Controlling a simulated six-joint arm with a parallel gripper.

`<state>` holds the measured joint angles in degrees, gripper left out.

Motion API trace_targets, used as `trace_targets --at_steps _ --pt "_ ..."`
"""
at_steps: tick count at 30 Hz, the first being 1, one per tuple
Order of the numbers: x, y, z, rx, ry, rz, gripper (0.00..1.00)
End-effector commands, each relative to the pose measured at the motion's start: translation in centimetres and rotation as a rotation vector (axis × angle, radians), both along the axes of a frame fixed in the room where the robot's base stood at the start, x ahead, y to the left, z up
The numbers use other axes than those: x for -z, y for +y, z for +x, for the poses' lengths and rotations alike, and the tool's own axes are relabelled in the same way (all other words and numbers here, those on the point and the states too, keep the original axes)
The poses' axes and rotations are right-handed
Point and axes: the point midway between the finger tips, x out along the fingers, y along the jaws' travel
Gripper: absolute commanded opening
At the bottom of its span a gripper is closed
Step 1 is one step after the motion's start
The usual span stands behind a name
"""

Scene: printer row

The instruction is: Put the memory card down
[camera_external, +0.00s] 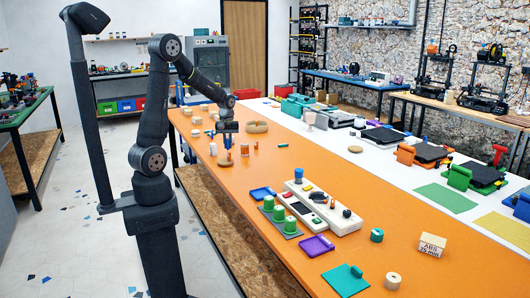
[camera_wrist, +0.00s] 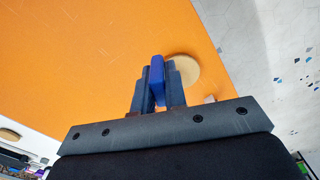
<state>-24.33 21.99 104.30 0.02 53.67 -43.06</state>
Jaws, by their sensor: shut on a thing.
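My gripper (camera_wrist: 157,85) is shut on a blue memory card (camera_wrist: 157,72), which stands upright between the two fingers in the wrist view. The orange table top also fills much of the wrist view (camera_wrist: 80,60). I cannot tell the exact height of the card above it.
A tan round piece (camera_wrist: 186,72) lies close beside the card in the wrist view. A brown ring (camera_external: 257,127) and several small parts stand near my gripper.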

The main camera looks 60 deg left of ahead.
Motion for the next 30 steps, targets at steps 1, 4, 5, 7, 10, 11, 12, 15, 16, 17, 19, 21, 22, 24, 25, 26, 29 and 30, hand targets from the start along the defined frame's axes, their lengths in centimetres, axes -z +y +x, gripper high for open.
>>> trace_targets --at_steps 1,4,5,7,10,11,12,15,16,17,19,21,22,24,25,26,29,30 --pt "0.8 1.3 -0.2 -0.007 0.004 -0.002 0.00" --pt "2.2 3.7 -0.3 -0.008 0.004 -0.002 0.00" --pt "2.6 4.4 -0.3 -0.008 0.004 -0.002 0.00" --pt "3.6 5.9 -0.4 -0.007 0.003 -0.002 0.00" --pt "4.7 7.9 -0.5 -0.007 0.003 -0.001 0.00" --pt "5.0 8.3 -0.5 -0.006 0.003 -0.002 0.00" --pt "5.3 8.8 -0.5 -0.004 0.002 -0.001 0.00" --pt "5.7 9.6 -0.5 -0.004 0.000 0.000 0.00" --pt "5.8 9.7 -0.5 -0.003 0.000 0.000 0.00" --pt "5.9 9.8 -0.5 -0.002 0.000 0.000 0.00" --pt "6.4 9.8 -0.5 -0.001 0.002 -0.001 0.00" --pt "7.2 9.8 -0.5 -0.001 0.003 -0.002 0.00" --pt "7.7 9.8 -0.5 -0.001 0.003 -0.002 0.00" --pt "8.8 9.8 -0.5 -0.001 0.003 -0.002 0.00" --pt "9.2 9.7 -0.5 -0.002 0.004 -0.003 0.00" --pt "9.6 9.7 -0.5 -0.002 0.004 -0.003 0.00" --pt "9.9 9.8 -0.5 -0.002 0.000 0.000 0.00" --pt "9.9 9.8 -0.5 -0.002 0.000 0.000 0.00"
